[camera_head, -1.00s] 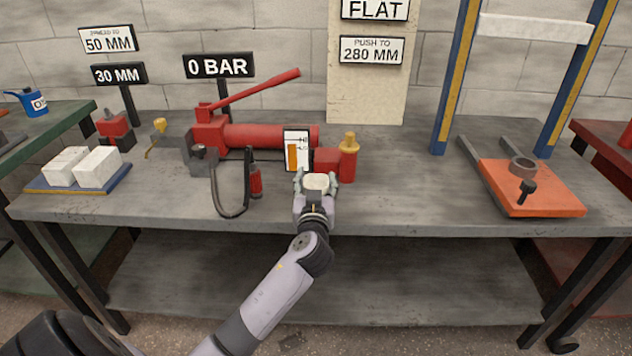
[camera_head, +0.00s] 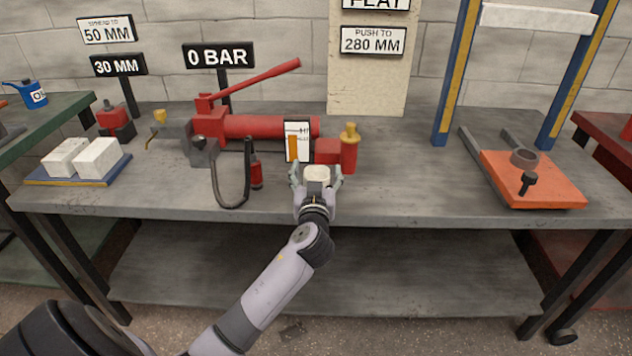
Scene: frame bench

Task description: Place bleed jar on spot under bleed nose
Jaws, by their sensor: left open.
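A small jar with a pale, rounded top (camera_head: 317,173) stands between the fingers of my left gripper (camera_head: 317,178); I take it for the bleed jar. The fingers are open, one on each side of it. The jar's lower part and the spot beneath are hidden by my gripper. Just behind and to the right is a red block and upright cylinder (camera_head: 349,154) with a yellow fitting (camera_head: 350,133) on top. Which part is the bleed nose I cannot tell. My right gripper is not in view.
A red hand pump (camera_head: 265,127) with a raised lever and a black hose (camera_head: 217,185) is to the left on the grey bench (camera_head: 420,190). White blocks (camera_head: 98,157) sit far left. An orange plate (camera_head: 550,188) lies right. Bench between gripper and plate is clear.

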